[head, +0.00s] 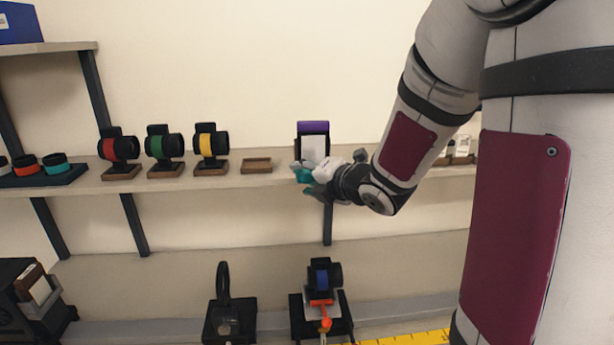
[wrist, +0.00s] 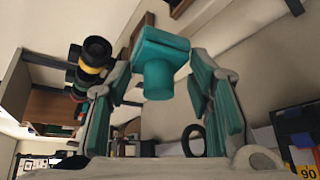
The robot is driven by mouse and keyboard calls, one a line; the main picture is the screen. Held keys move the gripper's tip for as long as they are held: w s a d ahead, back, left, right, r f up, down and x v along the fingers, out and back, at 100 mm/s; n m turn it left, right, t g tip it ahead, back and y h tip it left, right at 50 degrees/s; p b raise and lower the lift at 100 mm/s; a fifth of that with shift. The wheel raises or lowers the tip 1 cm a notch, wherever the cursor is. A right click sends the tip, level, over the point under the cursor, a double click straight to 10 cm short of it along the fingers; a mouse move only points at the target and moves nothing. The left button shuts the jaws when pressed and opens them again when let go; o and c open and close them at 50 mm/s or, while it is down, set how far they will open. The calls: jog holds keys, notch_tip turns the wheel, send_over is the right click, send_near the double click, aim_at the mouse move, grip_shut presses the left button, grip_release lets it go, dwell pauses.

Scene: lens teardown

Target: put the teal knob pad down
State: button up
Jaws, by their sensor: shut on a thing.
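The teal knob pad (wrist: 162,55) shows in the wrist view as a blocky teal piece with a round knob, between my gripper's fingers. My gripper (head: 307,172) is in front of the shelf's edge in the head view, shut on the pad; a small teal patch shows at its tips. The fingers also carry teal linings in the wrist view, so the exact contact is hard to see. The pad is held in the air, apart from the shelf as far as I can tell.
The wall shelf (head: 225,183) bears lens units with red (head: 107,149), green (head: 156,147) and yellow (head: 205,144) bands, an empty wooden tray (head: 256,165) and a purple-topped card stand (head: 313,127). A dark mat (head: 70,174) with several rings is at left. A blue-banded lens unit (head: 322,277) stands below.

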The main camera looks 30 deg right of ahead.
dwell(0.5)
jog(key=w+a+f+h, duration=0.1)
jog(key=w+a+f, duration=0.4)
jog(key=f, duration=0.4)
jog(key=w+a+f, duration=0.2)
jog(key=a+f, duration=0.6)
jog(key=f, duration=0.1)
jog(key=s+f, duration=0.4)
jog(key=f, duration=0.2)
jog(key=shift+s+f+m, duration=0.15)
jog(key=shift+s+m, duration=0.1)
jog(key=shift+m, duration=0.05)
jog(key=shift+d, duration=0.15)
jog(key=shift+c, duration=1.3)
